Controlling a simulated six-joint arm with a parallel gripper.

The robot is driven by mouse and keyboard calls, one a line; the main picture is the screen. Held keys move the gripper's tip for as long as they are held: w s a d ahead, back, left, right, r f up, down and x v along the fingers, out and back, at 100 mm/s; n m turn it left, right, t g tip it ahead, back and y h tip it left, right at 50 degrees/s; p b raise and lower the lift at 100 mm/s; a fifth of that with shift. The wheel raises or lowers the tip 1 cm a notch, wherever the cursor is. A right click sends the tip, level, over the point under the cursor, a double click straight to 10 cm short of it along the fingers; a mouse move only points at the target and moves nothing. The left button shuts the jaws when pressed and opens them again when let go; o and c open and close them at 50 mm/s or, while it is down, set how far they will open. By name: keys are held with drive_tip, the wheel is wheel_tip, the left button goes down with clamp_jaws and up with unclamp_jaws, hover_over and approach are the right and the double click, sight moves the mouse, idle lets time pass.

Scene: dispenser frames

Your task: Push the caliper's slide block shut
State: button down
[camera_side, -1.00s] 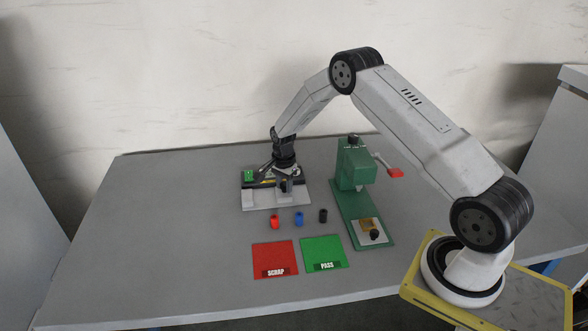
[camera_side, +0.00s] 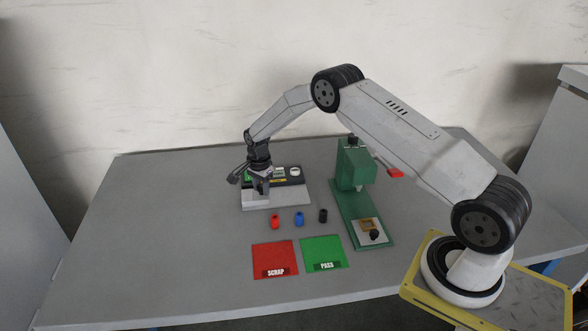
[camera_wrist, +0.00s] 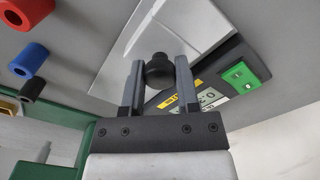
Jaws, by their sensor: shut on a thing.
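The caliper gauge has a pale base plate (camera_side: 285,198) and a dark bar behind it with a small display, at the back left of the table. My gripper (camera_side: 261,187) points down over the left part of the gauge. In the wrist view my gripper (camera_wrist: 158,82) has its two fingers on either side of a round black knob (camera_wrist: 158,70), holding it. The knob appears to belong to the slide block, which is mostly hidden behind the gripper. I cannot tell whether the block touches the fixed jaw.
The red SCRAP mat (camera_side: 272,253) and green PASS mat (camera_side: 321,246) lie nearer the front. The table's left side is clear.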

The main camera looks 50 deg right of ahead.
sight(259, 186)
drive_tip(key=shift+w+a+r, duration=0.1)
drive_tip(key=shift+w+a, duration=0.15)
drive_tip(key=c, duration=0.5)
unclamp_jaws()
drive_tip(key=shift+o, duration=0.8)
drive_tip(key=shift+s+d, duration=0.1)
drive_tip(key=shift+r, duration=3.9)
